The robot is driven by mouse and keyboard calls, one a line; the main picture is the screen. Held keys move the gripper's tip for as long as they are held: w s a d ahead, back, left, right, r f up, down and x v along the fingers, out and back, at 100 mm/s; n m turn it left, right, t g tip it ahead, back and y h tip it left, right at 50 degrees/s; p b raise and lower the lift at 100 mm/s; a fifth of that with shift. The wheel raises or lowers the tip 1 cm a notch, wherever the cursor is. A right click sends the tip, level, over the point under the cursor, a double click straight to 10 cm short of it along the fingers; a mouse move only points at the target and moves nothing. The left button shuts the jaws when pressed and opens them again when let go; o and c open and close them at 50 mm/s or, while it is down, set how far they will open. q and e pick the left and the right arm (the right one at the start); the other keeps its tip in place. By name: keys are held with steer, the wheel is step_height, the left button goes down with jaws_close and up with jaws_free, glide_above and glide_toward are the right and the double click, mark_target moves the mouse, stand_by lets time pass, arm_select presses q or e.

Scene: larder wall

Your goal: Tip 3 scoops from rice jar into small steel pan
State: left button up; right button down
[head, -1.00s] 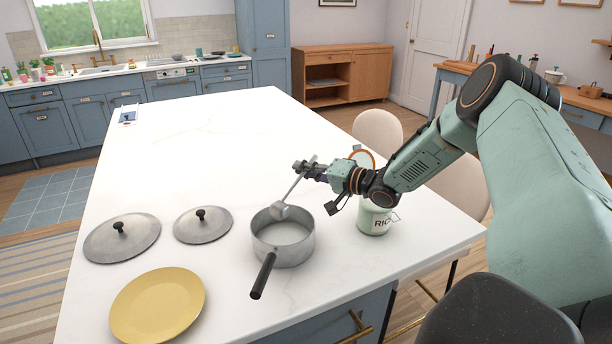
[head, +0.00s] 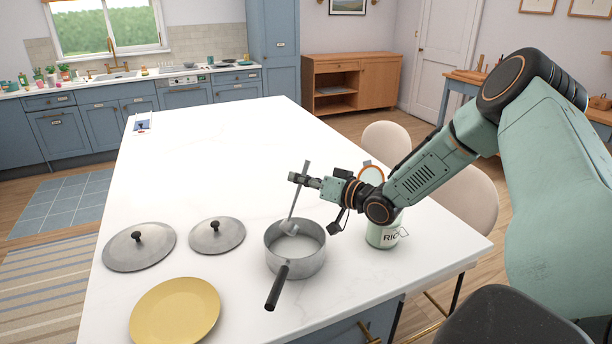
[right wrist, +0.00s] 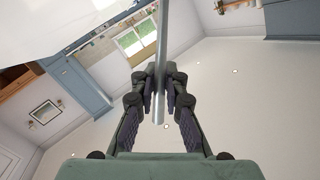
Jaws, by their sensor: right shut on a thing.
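The small steel pan (head: 281,262) stands on the white island with its black handle toward me. My right gripper (head: 297,179) is shut on the handle of a metal scoop (head: 304,187). The scoop's bowl is low over the pan's opening, tilted; I cannot tell whether rice is in it. The right wrist view shows the scoop's handle (right wrist: 161,60) between the two fingers (right wrist: 159,95). The rice jar (head: 381,236), pale green with a RICE label, stands right of the pan, its lid swung up, partly hidden behind my right wrist. My left gripper is out of view.
Two steel lids (head: 139,247) (head: 217,235) lie left of the pan. A yellow plate (head: 175,311) lies at the front left.

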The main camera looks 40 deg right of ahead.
steer(key=shift+s+a+r+n, duration=0.15)
steer(key=shift+s+a+n, duration=0.05)
steer(key=shift+a+n, duration=0.55)
steer(key=a+n, duration=0.1)
steer(key=a, duration=0.1)
steer(key=a+n, duration=0.1)
steer(key=a, duration=0.1)
steer(key=shift+s+r+n+h, duration=0.3)
steer(key=shift+s+n, duration=0.05)
steer(key=s+a+n, duration=0.1)
steer(key=a+n, duration=0.5)
steer(key=shift+s+t+h+p, duration=0.3)
steer(key=shift+s+h+p, duration=0.05)
steer(key=shift+s+h, duration=0.05)
steer(key=shift+w+f, duration=0.1)
steer(key=shift+w, duration=0.05)
